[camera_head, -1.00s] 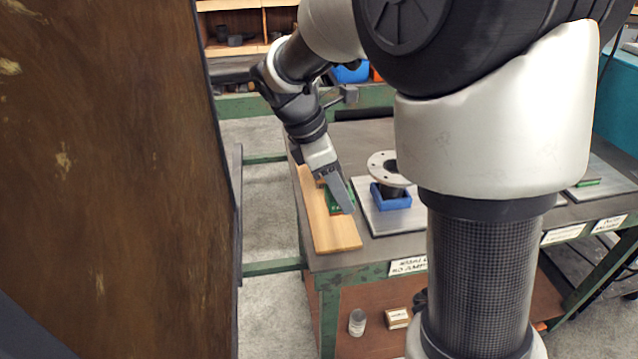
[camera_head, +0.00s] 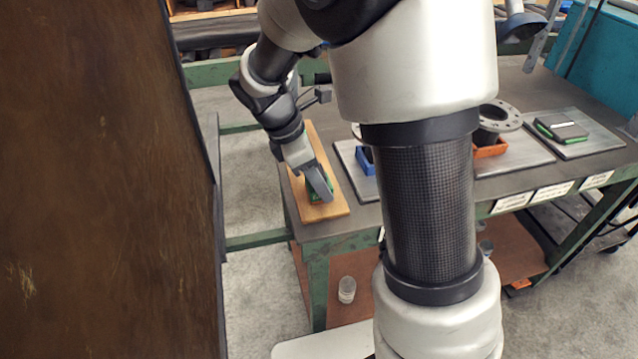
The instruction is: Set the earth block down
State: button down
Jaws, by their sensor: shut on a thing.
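My gripper (camera_head: 319,187) points down over the wooden board (camera_head: 335,207) at the table's left end. It is shut on a small green piece, which I take for the earth block (camera_head: 312,196). Only green parts of the block show around the fingers, so its shape is mostly hidden. The block is low over the board or touching it; I cannot tell which.
A blue tray (camera_head: 364,160) sits on a metal plate beside the board, partly behind my arm. A brown panel (camera_head: 100,180) stands close on the left.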

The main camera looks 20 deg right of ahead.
jog(key=shift+f, duration=0.25)
jog(key=shift+f, duration=0.1)
jog(key=c, duration=1)
grip_release()
jog(key=p+v, duration=0.3)
jog(key=v, duration=0.8)
jog(key=shift+s+d+r+m+t+y, duration=0.85)
jog(key=shift+s+r+m, duration=0.6)
jog(key=shift+s+m, duration=1.5)
jog(key=shift+s+d+r+m+t+y, duration=0.55)
jog(key=shift+s+r+m+t, duration=0.65)
jog(key=shift+s+m, duration=1.75)
jog(key=shift+s+d+r+m+t+y, duration=0.7)
jog(key=shift+s+r+m, duration=0.95)
jog(key=shift+s+m, duration=1.3)
